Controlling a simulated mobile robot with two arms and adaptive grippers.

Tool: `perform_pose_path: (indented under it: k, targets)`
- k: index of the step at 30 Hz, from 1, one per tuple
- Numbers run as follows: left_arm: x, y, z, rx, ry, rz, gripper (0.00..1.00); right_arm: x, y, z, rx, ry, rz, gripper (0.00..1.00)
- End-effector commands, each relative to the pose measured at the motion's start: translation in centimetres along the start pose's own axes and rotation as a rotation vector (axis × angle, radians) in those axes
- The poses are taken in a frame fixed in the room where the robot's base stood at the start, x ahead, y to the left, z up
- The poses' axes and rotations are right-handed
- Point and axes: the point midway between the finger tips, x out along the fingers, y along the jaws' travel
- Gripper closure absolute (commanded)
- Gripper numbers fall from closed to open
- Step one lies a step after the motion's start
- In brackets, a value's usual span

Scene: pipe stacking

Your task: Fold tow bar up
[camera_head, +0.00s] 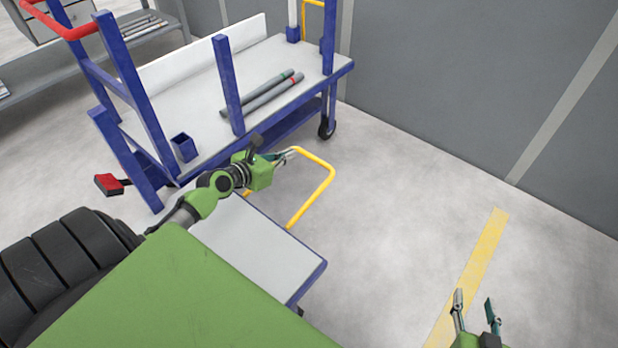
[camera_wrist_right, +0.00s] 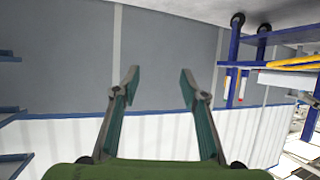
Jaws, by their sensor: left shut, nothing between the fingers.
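The tow bar is a yellow U-shaped loop (camera_head: 325,184) in the head view. It sticks out to the right beside the low grey platform (camera_head: 262,248) with blue edges. My left gripper (camera_head: 293,152) is shut and empty, with its fingertips at the bar's upper left end; I cannot tell whether they touch it. The left gripper and its wrist hide part of the bar. My right gripper (camera_head: 474,304) is open and empty above the floor at the lower right. It also shows open in the right wrist view (camera_wrist_right: 158,76).
A blue-framed cart with a grey top (camera_head: 290,62) stands beyond the left arm, carrying two grey pipes (camera_head: 262,92). A red pedal (camera_head: 109,184) is at its lower left. Open floor and a yellow floor stripe (camera_head: 475,262) lie right, before a grey wall (camera_head: 470,85).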

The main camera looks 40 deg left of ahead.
Motion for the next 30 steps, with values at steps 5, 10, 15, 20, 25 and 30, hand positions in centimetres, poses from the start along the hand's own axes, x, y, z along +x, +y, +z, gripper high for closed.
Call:
perform_pose_path:
  k: [5,10,15,20,25,30]
  targets:
    - [2.0,0.0,-5.3,0.000,0.000,0.000,1.00,-1.7,-0.2,-5.7,0.001,0.191,-0.003,0.60]
    - [2.8,0.0,-7.6,0.001,0.000,0.000,1.00,-4.4,-0.3,-10.1,0.002,0.314,-0.005,0.60]
    - [3.1,0.0,-8.3,0.001,0.000,0.000,1.00,-6.1,-0.3,-12.2,0.002,0.370,-0.006,0.60]
    - [3.1,0.0,-8.3,0.001,0.000,0.000,1.00,-6.4,-0.3,-12.7,0.002,0.379,-0.006,0.60]
    - [3.1,0.0,-8.3,0.000,0.000,0.000,1.00,-6.4,-0.3,-12.7,0.002,0.379,-0.005,0.60]
    - [3.5,0.0,-8.3,0.001,-0.001,0.000,1.00,-6.5,-0.4,-13.2,0.002,0.403,-0.007,0.60]
